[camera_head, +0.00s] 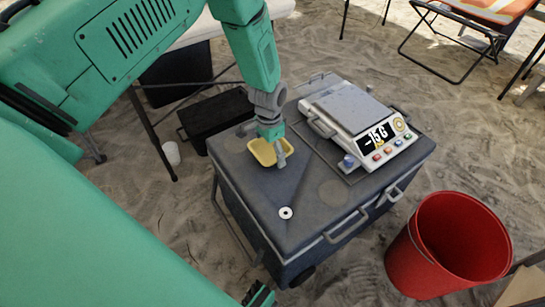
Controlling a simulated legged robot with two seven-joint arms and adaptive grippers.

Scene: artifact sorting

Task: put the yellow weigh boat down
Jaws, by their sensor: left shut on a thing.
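The yellow weigh boat (260,153) is a small shallow tray over the left back part of the dark case top (322,222). My left gripper (280,155) reaches down from above and is shut on the right side of the boat. The boat is at or just above the case top; I cannot tell whether it touches. The gripper hides part of the boat's far and right side.
A scale (352,108) with a display reading about -15 G sits on the right of the case. A small white ring (286,212) lies near the front. A red bucket (432,262) stands at right on sand. The middle of the case top is clear.

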